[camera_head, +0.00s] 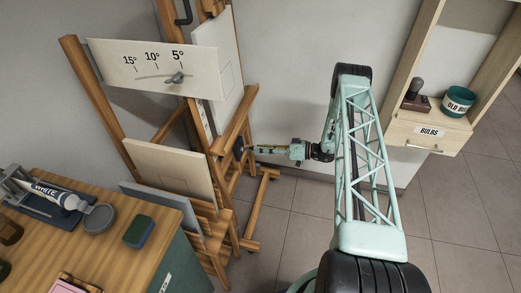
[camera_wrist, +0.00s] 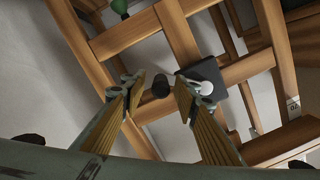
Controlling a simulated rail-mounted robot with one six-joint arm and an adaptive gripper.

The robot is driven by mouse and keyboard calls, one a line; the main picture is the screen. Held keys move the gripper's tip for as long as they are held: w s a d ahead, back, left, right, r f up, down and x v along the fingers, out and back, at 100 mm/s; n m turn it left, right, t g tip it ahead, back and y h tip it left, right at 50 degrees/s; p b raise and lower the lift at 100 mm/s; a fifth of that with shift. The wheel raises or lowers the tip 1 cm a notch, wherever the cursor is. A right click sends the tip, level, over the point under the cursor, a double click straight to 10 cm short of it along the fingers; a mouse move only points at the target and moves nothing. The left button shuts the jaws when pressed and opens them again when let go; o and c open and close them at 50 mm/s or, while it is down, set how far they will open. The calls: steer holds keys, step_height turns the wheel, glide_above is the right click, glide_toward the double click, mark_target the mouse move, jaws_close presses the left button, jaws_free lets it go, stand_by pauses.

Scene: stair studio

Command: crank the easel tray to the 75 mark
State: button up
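The wooden easel (camera_head: 236,130) stands left of centre in the head view, with its lower wooden tray ledge partly hidden behind leaning panels. My gripper (camera_head: 243,150) reaches from the right to the easel's side. In the wrist view my gripper (camera_wrist: 160,88) is open, its two fingers apart. A dark round knob (camera_wrist: 160,82), seemingly the crank's handle, shows between the fingertips; contact cannot be told. Beside the right finger is a dark square plate (camera_wrist: 208,72) with a pale round knob (camera_wrist: 209,88). A narrow marked strip (camera_head: 204,119) on the easel is too small to read.
An angle board (camera_head: 150,67) marked 15°, 10° and 5° sits high on the easel. A wooden workbench (camera_head: 140,250) with a paint tube (camera_head: 58,191) is at lower left. A shelf unit (camera_head: 440,137) labelled BULBS stands right. Tiled floor (camera_head: 290,215) is clear below my arm.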

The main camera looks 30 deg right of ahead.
steer(key=v, duration=1.2)
steer(key=shift+w+m, duration=0.1)
steer(key=shift+m, duration=0.2)
stand_by(0.3)
